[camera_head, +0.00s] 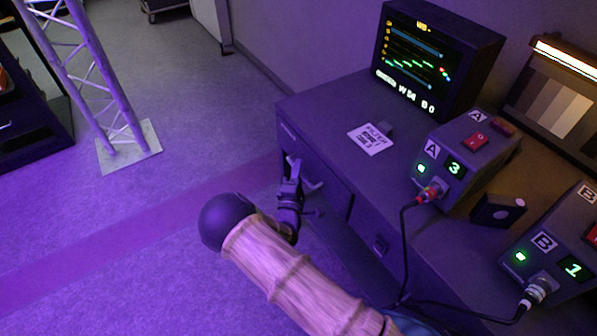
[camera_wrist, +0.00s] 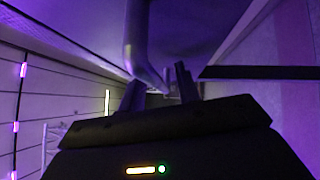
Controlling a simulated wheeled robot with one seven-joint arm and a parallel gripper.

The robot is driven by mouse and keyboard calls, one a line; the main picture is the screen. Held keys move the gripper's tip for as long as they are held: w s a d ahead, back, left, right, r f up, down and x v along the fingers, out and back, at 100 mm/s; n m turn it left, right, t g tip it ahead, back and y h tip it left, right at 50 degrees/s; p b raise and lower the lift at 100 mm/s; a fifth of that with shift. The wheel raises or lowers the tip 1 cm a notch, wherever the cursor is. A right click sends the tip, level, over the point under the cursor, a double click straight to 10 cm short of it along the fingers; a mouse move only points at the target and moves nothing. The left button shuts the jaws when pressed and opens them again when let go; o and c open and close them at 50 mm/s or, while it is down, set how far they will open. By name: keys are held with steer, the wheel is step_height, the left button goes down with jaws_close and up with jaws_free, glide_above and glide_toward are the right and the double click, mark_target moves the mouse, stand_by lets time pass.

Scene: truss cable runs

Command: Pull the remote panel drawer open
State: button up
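The drawer front (camera_head: 322,178) is a dark panel in the left part of the desk front, and it looks flush with the desk. Its pale bar handle (camera_head: 314,187) sticks out beside my gripper (camera_head: 293,168). In the wrist view, the handle (camera_wrist: 137,40) comes down from the top and bends in toward the space between my two fingers (camera_wrist: 158,82). The fingers are apart, with a gap showing between them. Whether either finger touches the handle cannot be told. My gripper hides part of the drawer front.
The desk top bears a monitor (camera_head: 430,62), a white label card (camera_head: 371,139), control box A (camera_head: 466,150) and control box B (camera_head: 560,245). Black cables (camera_head: 404,250) hang over the desk's front edge. A truss tower (camera_head: 88,75) stands at left, with clear floor (camera_head: 190,140) between.

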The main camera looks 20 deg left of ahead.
steer(key=shift+c, duration=0.2)
jaws_close()
steer(key=shift+s+a, duration=0.1)
steer(key=shift+s, duration=0.05)
